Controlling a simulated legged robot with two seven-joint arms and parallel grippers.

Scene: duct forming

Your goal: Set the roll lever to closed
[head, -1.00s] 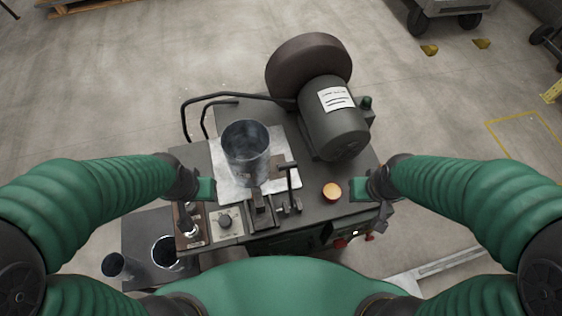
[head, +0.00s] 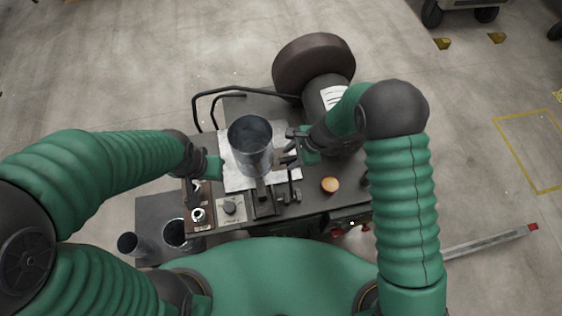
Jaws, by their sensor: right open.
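A black upright lever (head: 290,185) with a short crossbar stands at the front of the machine bench, right of a dark block; it looks like the roll lever, but its label cannot be read. My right gripper (head: 288,146) is open and empty just above and behind this lever, beside the metal duct cylinder (head: 250,142). The cylinder stands upright on a pale metal sheet (head: 236,180). The lever's top is partly crowded by the gripper, and contact cannot be told. My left gripper (head: 212,166) hangs at the bench's left side, its jaws not clear.
An orange button (head: 330,185), a dial (head: 230,207) and a knobbed lever (head: 198,214) sit along the bench front. Metal cylinders (head: 130,244) stand lower left. A black rail (head: 232,92) curves behind.

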